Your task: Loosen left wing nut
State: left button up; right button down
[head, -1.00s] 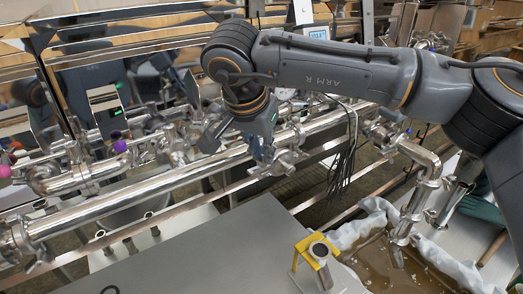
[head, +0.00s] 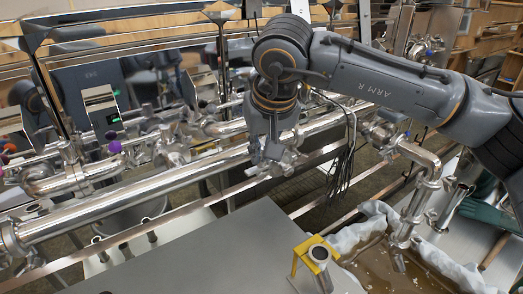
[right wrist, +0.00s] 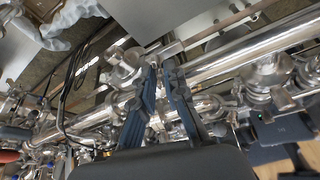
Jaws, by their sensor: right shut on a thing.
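My right gripper (head: 266,158) points down at a clamp joint (head: 289,162) on the long shiny steel pipe (head: 140,190). In the right wrist view its two blue-grey fingers (right wrist: 163,66) are close together at the clamp, shut on a small metal piece that looks like its wing nut (right wrist: 162,50). The fingers hide most of that nut. Another clamp joint (head: 12,240) sits at the pipe's left end. My left gripper does not show.
A grey flat top (head: 190,255) lies in front of the pipe. A yellow bracket with a steel cylinder (head: 318,255) stands at its right, beside a pan of brown liquid (head: 380,262). Dark cables (head: 347,150) hang just right of my gripper. Purple (head: 115,147) and other coloured knobs are at left.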

jog(key=shift+n, duration=0.4)
jog(key=c, duration=1.4)
grip_release()
jog(key=shift+r, duration=0.1)
jog(key=v, duration=0.8)
